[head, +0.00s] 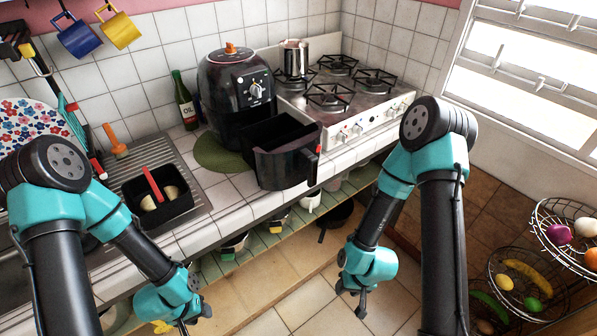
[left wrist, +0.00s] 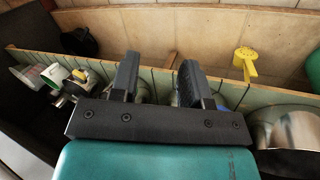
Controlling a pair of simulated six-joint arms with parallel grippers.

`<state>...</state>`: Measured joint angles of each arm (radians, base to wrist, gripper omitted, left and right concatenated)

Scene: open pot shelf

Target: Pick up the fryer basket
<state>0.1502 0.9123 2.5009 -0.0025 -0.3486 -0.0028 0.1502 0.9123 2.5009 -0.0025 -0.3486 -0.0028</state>
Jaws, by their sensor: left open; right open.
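The black air fryer (head: 235,100) stands on the counter. A black drawer-like basket (head: 283,168) sticks out from its front, with a red mark at its right edge; I take this as the fryer basket. My left gripper (head: 186,325) is low in front of the counter, below and left of that basket, and apart from it. In the left wrist view its two fingers (left wrist: 158,72) are spread with nothing between them, over the green shelf (left wrist: 215,97). My right gripper (head: 352,296) is open and empty over the floor, below and right of the basket.
A yellow utensil (left wrist: 245,62) lies beyond the shelf edge. A black tray (head: 160,207) with a red tool sits by the sink.

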